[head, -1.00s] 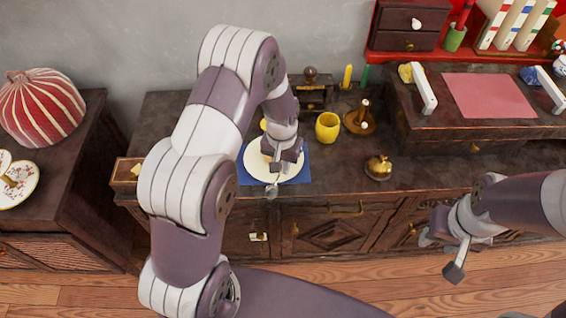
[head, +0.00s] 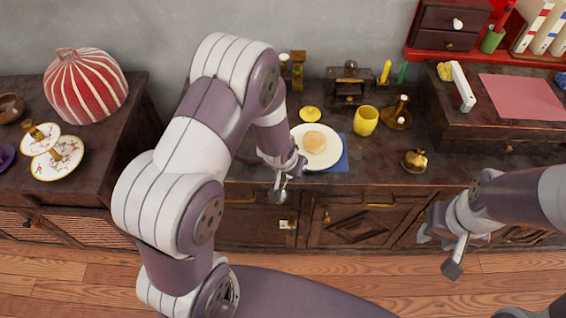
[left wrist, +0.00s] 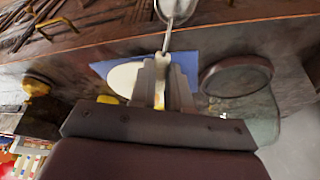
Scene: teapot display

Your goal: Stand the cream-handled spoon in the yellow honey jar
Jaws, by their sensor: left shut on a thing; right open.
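The yellow honey jar (head: 366,121) stands open and upright on the dark cabinet top, right of the plate. My left gripper (head: 289,172) is at the cabinet's front edge, left of the plate and apart from the jar. It is shut on the cream-handled spoon (head: 279,194), whose metal bowl hangs lowest in the head view. In the left wrist view the spoon's bowl (left wrist: 176,8) points away from the fingers (left wrist: 161,85), which cover much of the handle. My right gripper (head: 440,252) is open and empty in front of the cabinet at right.
A white plate (head: 333,155) with a round bread lies on a blue mat (head: 341,166). A yellow lid (head: 310,114) lies behind it. A wooden holder (head: 397,119) stands right of the jar, and a brass pot (head: 414,161) nearer the front. Cabinet top between jar and pot is clear.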

